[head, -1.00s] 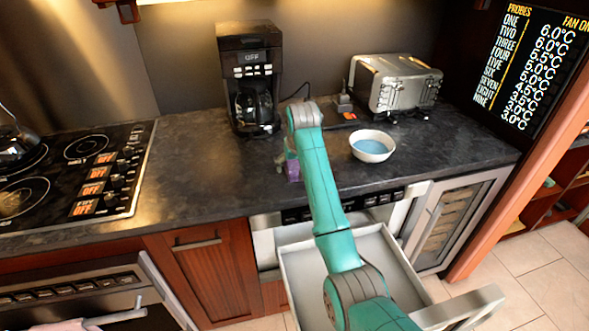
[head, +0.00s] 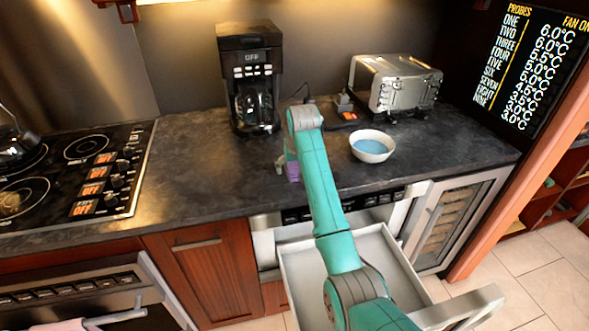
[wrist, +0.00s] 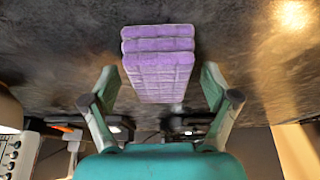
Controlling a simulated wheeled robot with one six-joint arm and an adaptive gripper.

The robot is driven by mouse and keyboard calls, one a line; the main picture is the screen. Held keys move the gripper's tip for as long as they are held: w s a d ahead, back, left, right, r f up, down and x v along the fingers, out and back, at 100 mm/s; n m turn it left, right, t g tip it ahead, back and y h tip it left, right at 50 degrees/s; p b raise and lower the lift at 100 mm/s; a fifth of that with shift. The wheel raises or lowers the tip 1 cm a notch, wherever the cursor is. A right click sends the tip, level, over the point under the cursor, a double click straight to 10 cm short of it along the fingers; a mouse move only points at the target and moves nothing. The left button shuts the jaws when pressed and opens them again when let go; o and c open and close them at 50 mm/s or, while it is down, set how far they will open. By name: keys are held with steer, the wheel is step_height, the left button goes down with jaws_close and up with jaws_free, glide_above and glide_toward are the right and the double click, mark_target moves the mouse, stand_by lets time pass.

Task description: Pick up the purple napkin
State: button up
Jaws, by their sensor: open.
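The purple napkin (wrist: 158,62) is a folded, layered block on the dark countertop. In the wrist view it lies centred, its near end reaching between my fingers. My gripper (wrist: 160,88) is open, with one finger on each side of the napkin and a visible gap on both sides. I cannot tell whether the fingertips are down at the counter. In the head view the napkin (head: 293,172) shows as a small purple patch by my gripper (head: 287,160), mostly hidden behind my wrist and arm.
A white bowl with blue inside (head: 372,146) stands right of my arm. A coffee maker (head: 250,80) and a toaster (head: 395,84) stand behind. An open drawer (head: 385,262) juts out below my arm. The counter (head: 190,170) to the left is clear.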

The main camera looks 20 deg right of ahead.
steer(key=c, duration=1.1)
steer(key=shift+c, duration=0.2)
step_height(320, 180, up, 11)
steer(key=shift+f, duration=0.2)
